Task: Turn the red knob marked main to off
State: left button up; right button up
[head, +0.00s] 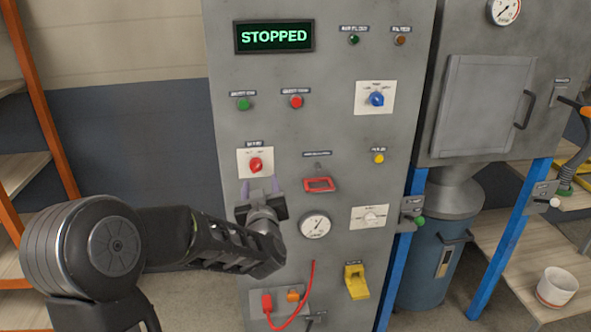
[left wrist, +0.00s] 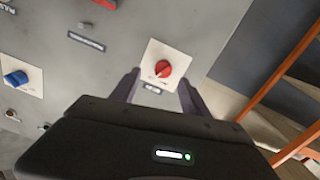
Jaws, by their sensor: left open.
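The red knob (head: 255,165) sits on a white square plate on the grey control panel (head: 335,75), with a small label above it. In the left wrist view the red knob (left wrist: 163,69) lies ahead between my open fingers, with its plate around it. My left gripper (head: 261,187) is open and empty, just below the knob in the head view. Its fingers (left wrist: 160,95) appear apart from the knob, though the exact gap is hard to tell. The plate's lettering is too small to read. My right gripper is not in view.
A lit display (head: 274,36) reads STOPPED. Nearby are a red-framed switch (head: 319,185), a blue knob (head: 376,99), a dial gauge (head: 315,226) and a red cable (head: 309,290). Orange-framed shelves (head: 40,95) stand at the left. A grey cabinet (head: 485,105) stands at the right.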

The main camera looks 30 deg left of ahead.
aim_at(256, 168)
pick_arm(q)
jog(key=shift+s+a+r+y, duration=0.15)
jog(key=shift+a+r+y, duration=0.15)
jog(key=shift+r+y, duration=0.1)
jog(key=p+x, duration=0.2)
jog(key=x, duration=0.5)
jog(key=shift+w+a+f, duration=0.1)
jog(key=shift+w+a, duration=0.15)
jog(key=shift+a, duration=0.05)
jog(key=shift+c, duration=0.4)
grip_shut()
